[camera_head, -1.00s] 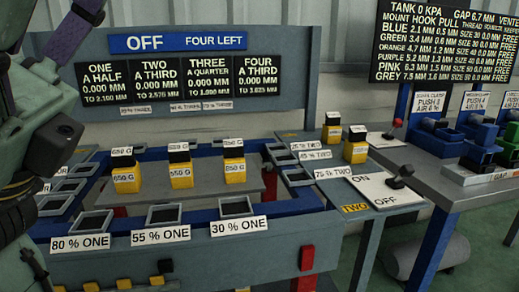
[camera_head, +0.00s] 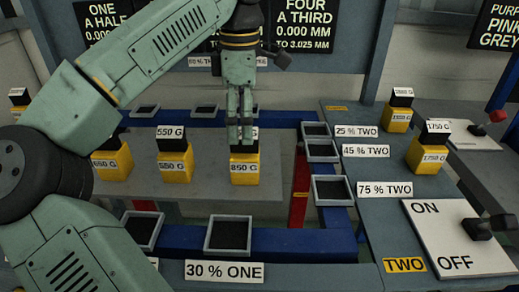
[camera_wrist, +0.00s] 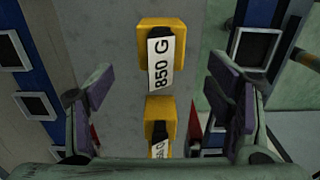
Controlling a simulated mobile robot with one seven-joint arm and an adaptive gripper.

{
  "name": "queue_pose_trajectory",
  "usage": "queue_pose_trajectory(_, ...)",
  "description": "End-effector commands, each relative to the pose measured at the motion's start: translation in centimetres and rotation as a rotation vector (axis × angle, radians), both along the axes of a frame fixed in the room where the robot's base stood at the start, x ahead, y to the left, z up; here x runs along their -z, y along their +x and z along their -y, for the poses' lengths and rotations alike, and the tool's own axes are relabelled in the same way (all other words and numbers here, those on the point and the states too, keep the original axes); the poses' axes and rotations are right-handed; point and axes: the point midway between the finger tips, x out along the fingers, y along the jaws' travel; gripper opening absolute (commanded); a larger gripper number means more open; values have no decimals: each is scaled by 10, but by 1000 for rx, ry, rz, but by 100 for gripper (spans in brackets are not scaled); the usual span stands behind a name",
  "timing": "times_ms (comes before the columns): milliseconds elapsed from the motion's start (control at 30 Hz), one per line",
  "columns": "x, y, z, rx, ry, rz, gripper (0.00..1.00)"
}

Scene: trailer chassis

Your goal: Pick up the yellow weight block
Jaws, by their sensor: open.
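A yellow weight block (camera_head: 245,172) labelled 850 G stands on the grey table in the head view. My gripper (camera_head: 241,140) points down above it, and its fingers hide most of the block's dark top. In the wrist view my gripper (camera_wrist: 158,88) is open, with purple pads on both sides. A yellow block (camera_wrist: 162,26) labelled 850 G and a second yellow block (camera_wrist: 157,102), its label partly hidden, lie in the gap between the fingers. Neither touches a pad there. Yellow 550 G (camera_head: 175,170) and 650 G (camera_head: 104,172) blocks stand to the left.
Grey-rimmed square trays (camera_head: 332,190) line the blue frame around the table. A white ON/OFF switch panel (camera_head: 450,228) is at the front right. Display boards stand behind.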

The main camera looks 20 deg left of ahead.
Motion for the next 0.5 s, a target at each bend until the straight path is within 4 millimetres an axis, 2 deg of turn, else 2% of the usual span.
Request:
queue_pose_trajectory(100,22,-1,1,4,-5,-3,73)
queue_pose_trajectory(200,35,0,1,3,-3,-1,73)
queue_pose_trajectory(500,63,1,3,5,-7,0,73)
